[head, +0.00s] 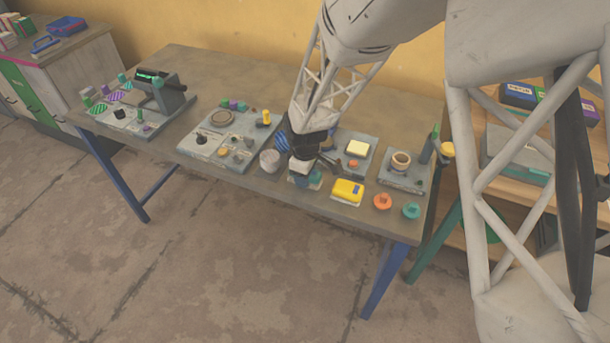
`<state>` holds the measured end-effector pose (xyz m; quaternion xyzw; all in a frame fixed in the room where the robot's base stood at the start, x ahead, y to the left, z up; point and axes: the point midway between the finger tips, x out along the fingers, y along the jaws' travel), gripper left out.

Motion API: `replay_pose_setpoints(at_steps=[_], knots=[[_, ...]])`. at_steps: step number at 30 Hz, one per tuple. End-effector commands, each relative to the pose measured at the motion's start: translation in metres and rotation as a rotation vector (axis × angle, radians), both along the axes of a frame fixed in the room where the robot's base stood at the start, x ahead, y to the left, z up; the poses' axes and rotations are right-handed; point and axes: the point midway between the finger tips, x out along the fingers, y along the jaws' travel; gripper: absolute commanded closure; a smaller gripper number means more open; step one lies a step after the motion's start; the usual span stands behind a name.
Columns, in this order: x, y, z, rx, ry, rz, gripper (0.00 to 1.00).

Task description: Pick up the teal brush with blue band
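My gripper (308,163) points down over the front middle of the table, between the grey plates. Its fingers are small and dark here, and I cannot tell whether they are open or shut. A teal and blue piece (314,180) shows just below and around the fingertips, beside a pale block. It may be the teal brush with blue band, but it is partly hidden by my gripper and too small to be sure. I cannot tell whether the fingers touch it.
The table (190,65) carries several grey plates with small parts. A yellow block (348,190), an orange knob (382,201) and a teal knob (411,211) lie to the right near the front edge. A grey cup (270,161) stands close left of my gripper. The table's back is clear.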

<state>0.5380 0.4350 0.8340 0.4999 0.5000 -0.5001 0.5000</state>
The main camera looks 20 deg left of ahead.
Motion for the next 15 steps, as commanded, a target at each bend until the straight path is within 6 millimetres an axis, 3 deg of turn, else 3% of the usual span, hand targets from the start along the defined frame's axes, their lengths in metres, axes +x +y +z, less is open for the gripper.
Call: replay_pose_setpoints(at_steps=[8, 15], knots=[[0.0, 0.0, 0.02, 0.001, -0.001, 0.0, 0.81], [0.0, 0.0, 0.055, 0.002, -0.002, 0.0, 0.81]])
